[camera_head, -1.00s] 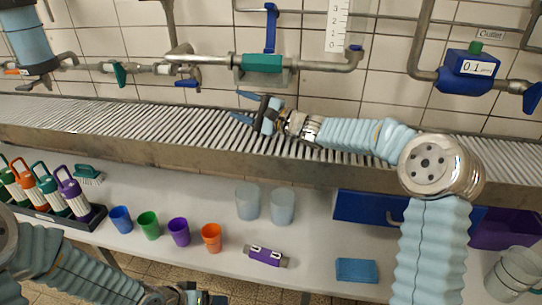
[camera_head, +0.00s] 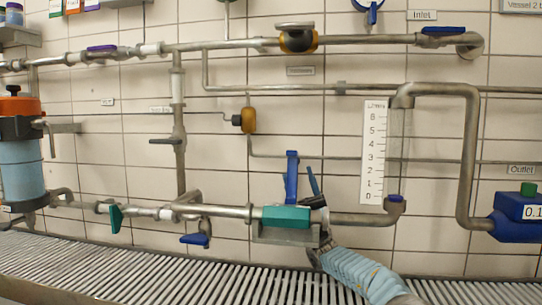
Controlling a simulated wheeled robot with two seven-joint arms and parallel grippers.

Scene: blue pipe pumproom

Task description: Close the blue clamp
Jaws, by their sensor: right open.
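A blue upright handle (camera_head: 291,176) stands on a teal block (camera_head: 286,216) on the lower pipe, the blue part nearest my gripper. I cannot tell for sure that it is the clamp meant. My right gripper (camera_head: 314,190) is open just right of the handle and the block's right end. One blue finger points up beside the handle; the other finger is mostly hidden. I cannot tell whether it touches the block. Other blue levers show: one low on the pipe (camera_head: 195,239), one at the top (camera_head: 371,12) and one at upper right (camera_head: 442,30). My left gripper is out of view.
A grooved steel ledge (camera_head: 150,275) runs below the pipes. A white scale (camera_head: 376,150) and a bent pipe (camera_head: 470,150) are right of my gripper. A teal lever (camera_head: 115,219) and a blue tank (camera_head: 20,165) are to the left.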

